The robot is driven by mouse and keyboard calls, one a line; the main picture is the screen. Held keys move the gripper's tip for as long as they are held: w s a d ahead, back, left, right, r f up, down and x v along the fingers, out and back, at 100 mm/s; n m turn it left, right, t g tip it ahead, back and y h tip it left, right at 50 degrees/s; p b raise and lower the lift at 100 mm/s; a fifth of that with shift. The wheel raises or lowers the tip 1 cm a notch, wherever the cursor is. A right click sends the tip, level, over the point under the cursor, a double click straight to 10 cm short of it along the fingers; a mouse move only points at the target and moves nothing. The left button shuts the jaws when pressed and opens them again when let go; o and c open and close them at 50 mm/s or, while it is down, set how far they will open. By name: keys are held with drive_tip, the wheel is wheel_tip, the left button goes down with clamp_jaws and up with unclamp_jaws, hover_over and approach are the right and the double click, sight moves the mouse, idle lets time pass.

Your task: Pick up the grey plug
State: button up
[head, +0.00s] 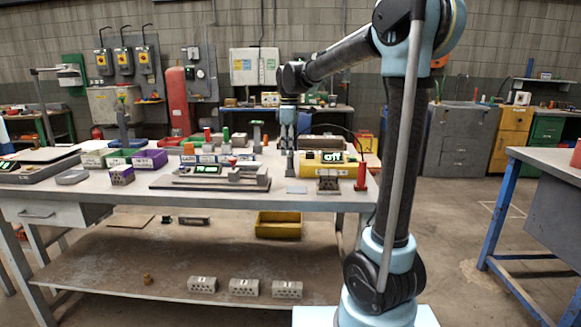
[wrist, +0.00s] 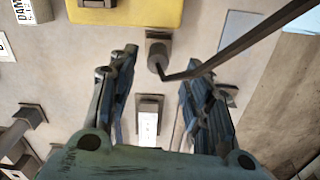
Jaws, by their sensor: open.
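A short grey cylinder (wrist: 156,58), most likely the grey plug, shows in the wrist view. It stands just beyond my fingertips, roughly centred between them. My gripper (wrist: 156,74) is open, with one finger on each side of the picture and nothing held. In the head view my gripper (head: 288,140) points down over the workbench, left of the yellow box (head: 322,168). I cannot surely pick out the plug in the head view. The height between fingertips and plug is hard to tell.
A thin bent dark rod (wrist: 235,42) crosses close to the cylinder. A pale labelled block (wrist: 148,122) shows between my fingers. The yellow box (wrist: 130,10) lies beyond. A red post (head: 361,172) stands right, and a grey fixture (head: 215,178) left, on the crowded bench.

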sight(290, 159)
drive_tip(key=shift+w+d+f, duration=0.1)
drive_tip(key=shift+f, duration=1.2)
drive_tip(key=shift+w+d+f, duration=0.1)
drive_tip(key=shift+f, duration=1.2)
drive_tip(key=shift+c, duration=0.6)
clamp_jaws()
